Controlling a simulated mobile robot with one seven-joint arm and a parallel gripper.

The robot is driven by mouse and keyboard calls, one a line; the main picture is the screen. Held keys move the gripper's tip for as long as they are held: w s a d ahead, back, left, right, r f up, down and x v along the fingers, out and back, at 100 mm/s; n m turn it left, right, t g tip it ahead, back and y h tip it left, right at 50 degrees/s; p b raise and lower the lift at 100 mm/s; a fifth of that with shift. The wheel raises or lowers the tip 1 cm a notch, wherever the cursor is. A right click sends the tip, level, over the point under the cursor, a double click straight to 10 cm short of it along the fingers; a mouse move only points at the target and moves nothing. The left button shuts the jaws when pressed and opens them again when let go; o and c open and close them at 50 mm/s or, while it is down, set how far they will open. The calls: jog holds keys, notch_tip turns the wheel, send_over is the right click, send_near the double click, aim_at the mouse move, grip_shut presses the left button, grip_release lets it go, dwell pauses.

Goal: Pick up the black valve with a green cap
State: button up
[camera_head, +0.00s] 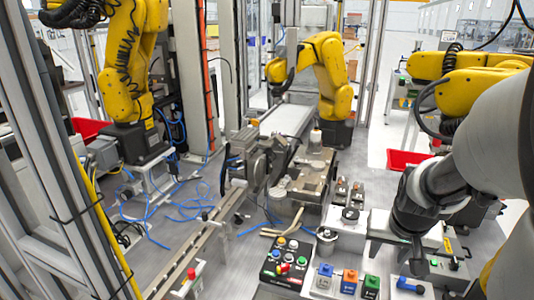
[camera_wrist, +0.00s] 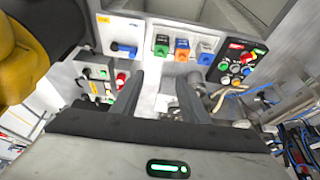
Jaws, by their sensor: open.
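A small block with a green top (camera_head: 371,282) stands in a row at the bottom of the head view. It also shows in the wrist view (camera_wrist: 161,45), beyond my fingers. A small dark part with a green spot (camera_wrist: 86,72) sits left of my fingers in the wrist view, too small to identify. My gripper (camera_wrist: 160,82) is open, with nothing seen between its two dark fingers. In the head view my arm reaches in from the right, above the bench, and its fingertips are hard to tell.
Beside the green-topped block are an orange block (camera_head: 349,276) and a blue block (camera_head: 324,271). A blue-handled part (camera_head: 411,286) lies to its right. A button box (camera_head: 287,258) stands at left. A red button (camera_wrist: 120,80) is near my left finger. Yellow robot arms (camera_head: 330,75) stand behind.

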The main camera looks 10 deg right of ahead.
jog(key=b, duration=0.8)
send_over(374, 280)
jog(key=s, duration=0.2)
notch_tip(374, 280, down, 11)
jog(key=shift+w+a+f+b, duration=0.15)
jog(key=shift+a+f+b, duration=0.15)
jog(key=shift+f+b, duration=0.25)
jog(key=b+x, duration=0.2)
jog(key=x, duration=0.1)
jog(key=b+x, duration=0.1)
jog(key=shift+a+f, duration=0.2)
jog(key=shift+f, duration=0.2)
jog(key=shift+d+f+b, duration=0.1)
jog(key=shift+f+b, duration=0.15)
jog(key=shift+b, duration=0.1)
jog(key=shift+r, duration=0.1)
jog(key=c, duration=0.9)
